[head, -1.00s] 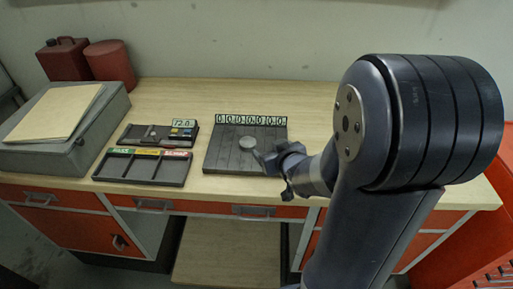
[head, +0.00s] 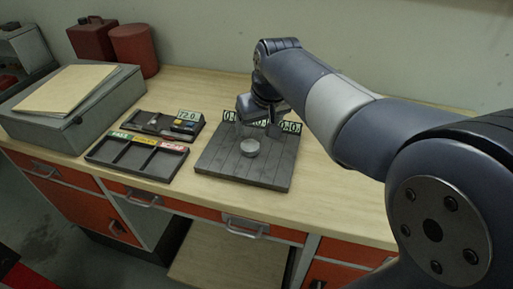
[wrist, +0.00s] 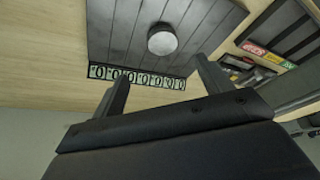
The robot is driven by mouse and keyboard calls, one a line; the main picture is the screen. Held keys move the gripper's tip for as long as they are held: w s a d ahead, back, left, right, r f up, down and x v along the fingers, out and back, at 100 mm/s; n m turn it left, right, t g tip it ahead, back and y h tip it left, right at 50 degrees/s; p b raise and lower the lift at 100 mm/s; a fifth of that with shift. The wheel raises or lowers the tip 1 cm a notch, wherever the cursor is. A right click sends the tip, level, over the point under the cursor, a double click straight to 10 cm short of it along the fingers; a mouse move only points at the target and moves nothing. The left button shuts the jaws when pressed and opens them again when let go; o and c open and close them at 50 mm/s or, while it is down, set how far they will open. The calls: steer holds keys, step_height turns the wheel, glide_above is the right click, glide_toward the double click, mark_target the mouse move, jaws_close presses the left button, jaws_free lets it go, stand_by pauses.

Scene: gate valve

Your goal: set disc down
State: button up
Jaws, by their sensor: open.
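The disc (head: 250,148), a round light grey metal piece, lies on the dark grooved board (head: 215,160) near its middle. In the wrist view the disc (wrist: 162,40) sits flat on the board (wrist: 115,45), with nothing gripping it. My gripper (head: 258,128) is over the back part of the board, by the strip of digits, and is apart from the disc. In the wrist view my gripper (wrist: 161,70) has its two fingers spread and empty, with the disc beyond their tips. My gripper hides part of the digit strip (wrist: 135,77) in the head view.
A tray (head: 137,158) with green, yellow and red labels lies left of the board. Behind it is a gauge with a display (head: 187,115). A grey case (head: 95,120) and red containers (head: 133,48) stand further left. The bench right of the board is clear.

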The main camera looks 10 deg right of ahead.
mark_target(251, 145)
steer(key=x, duration=1)
steer(key=shift+a+f+p, duration=0.25)
steer(key=shift+f+p, duration=0.05)
steer(key=shift+p, duration=0.05)
